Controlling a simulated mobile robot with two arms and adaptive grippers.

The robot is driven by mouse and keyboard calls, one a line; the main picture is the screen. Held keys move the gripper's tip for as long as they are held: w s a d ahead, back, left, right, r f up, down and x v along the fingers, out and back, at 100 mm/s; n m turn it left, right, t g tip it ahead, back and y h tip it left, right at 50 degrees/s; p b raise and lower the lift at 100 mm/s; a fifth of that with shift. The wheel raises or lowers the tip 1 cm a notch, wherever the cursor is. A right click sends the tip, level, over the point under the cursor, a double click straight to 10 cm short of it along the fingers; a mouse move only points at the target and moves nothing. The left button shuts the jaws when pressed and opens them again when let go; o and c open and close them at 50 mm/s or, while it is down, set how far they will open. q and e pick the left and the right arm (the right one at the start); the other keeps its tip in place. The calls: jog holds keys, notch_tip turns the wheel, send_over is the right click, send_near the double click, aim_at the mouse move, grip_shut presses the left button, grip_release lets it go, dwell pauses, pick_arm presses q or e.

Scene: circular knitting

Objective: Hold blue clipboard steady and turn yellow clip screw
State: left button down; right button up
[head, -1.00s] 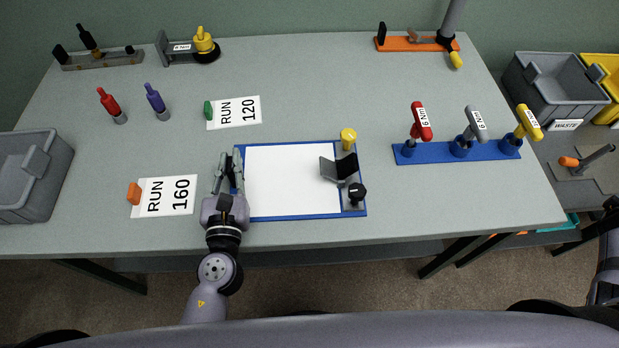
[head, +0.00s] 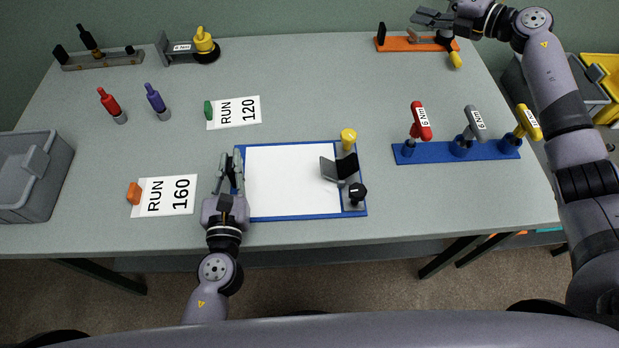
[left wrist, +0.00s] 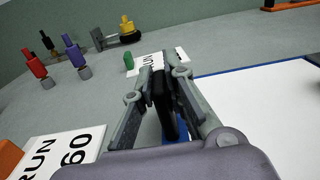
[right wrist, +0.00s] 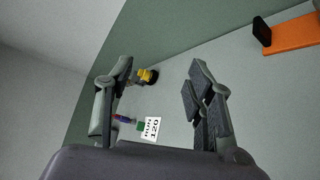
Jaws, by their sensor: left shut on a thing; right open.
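The blue clipboard (head: 290,217) lies flat on the table with a white sheet (head: 292,180) on it. On its right edge is a clip strip with a dark bracket (head: 340,168), a yellow knob screw (head: 348,137) at the far end and a black knob (head: 357,192) at the near end. My left gripper (head: 230,172) is shut on the clipboard's left edge, and its fingers also show in the left wrist view (left wrist: 165,110). My right gripper (head: 432,17) is open and empty above the table's far right, well away from the clipboard; its spread fingers show in the right wrist view (right wrist: 160,95).
A blue rack (head: 458,151) with several torque drivers stands right of the clipboard. An orange fixture (head: 405,44) is at the back right, near my right gripper. Two RUN cards (head: 167,196) lie left. A grey bin (head: 30,178) stands at the left edge.

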jog(key=s+a+n+g, duration=0.3)
jog(key=a, duration=0.4)
jog(key=s+a+n+g, duration=0.2)
jog(key=a+g, duration=0.1)
jog(key=a, duration=0.3)
jog(key=n+g+h, duration=0.6)
jog(key=n+h, duration=0.1)
jog(key=h, duration=0.4)
send_near(349, 134)
notch_tip(349, 134, down, 9)
jog(key=shift+s+r, duration=0.1)
jog(key=shift+r, duration=0.1)
jog(key=shift+c, duration=0.4)
